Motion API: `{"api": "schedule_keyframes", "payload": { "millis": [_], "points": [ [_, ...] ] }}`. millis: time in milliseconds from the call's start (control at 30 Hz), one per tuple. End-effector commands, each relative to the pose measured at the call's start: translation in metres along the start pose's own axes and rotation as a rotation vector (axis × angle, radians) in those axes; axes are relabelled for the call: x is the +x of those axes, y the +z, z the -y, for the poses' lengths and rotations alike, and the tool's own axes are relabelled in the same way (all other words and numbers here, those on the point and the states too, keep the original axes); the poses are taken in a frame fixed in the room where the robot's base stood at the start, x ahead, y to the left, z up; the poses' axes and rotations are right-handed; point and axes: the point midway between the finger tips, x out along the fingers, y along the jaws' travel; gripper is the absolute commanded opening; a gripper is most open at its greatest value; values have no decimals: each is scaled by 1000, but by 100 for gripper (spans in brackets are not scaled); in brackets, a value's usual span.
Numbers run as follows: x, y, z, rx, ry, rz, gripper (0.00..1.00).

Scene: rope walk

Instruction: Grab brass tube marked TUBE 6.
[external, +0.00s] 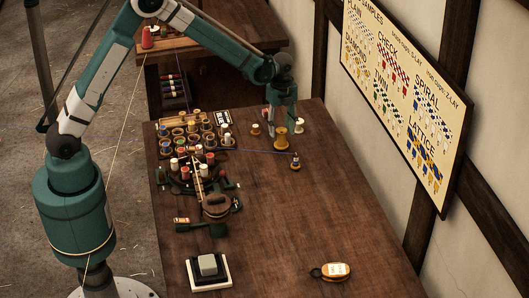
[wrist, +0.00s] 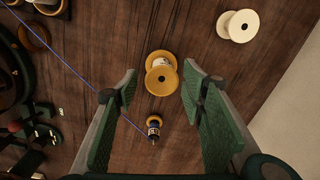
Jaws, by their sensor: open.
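A brass-yellow flanged tube (external: 280,138) stands upright on the wooden table below my gripper (external: 284,117). In the wrist view the tube (wrist: 162,76) lies between the two open fingers, nearer their tips, with a pale label on its side. The label's writing is too small to read. My gripper is open and empty. I cannot tell from these views how far the fingertips are above the tube.
A small bobbin (external: 295,163) with a blue thread stands close to the tube. A spool rack (external: 190,117) and a braiding device (external: 214,206) fill the left. The table's right side is mostly clear.

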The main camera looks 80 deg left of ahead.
Motion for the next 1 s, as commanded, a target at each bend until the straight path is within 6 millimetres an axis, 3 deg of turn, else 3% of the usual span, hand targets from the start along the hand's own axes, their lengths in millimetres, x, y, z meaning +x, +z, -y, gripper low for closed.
{"api": "schedule_keyframes", "payload": {
  "millis": [267, 700, 1000],
  "points": [
    [7, 0, 1, 0, 0, 0, 41],
    [49, 0, 3, 0, 0, 0, 41],
    [52, 0, 2, 0, 0, 0, 41]
  ]
}}
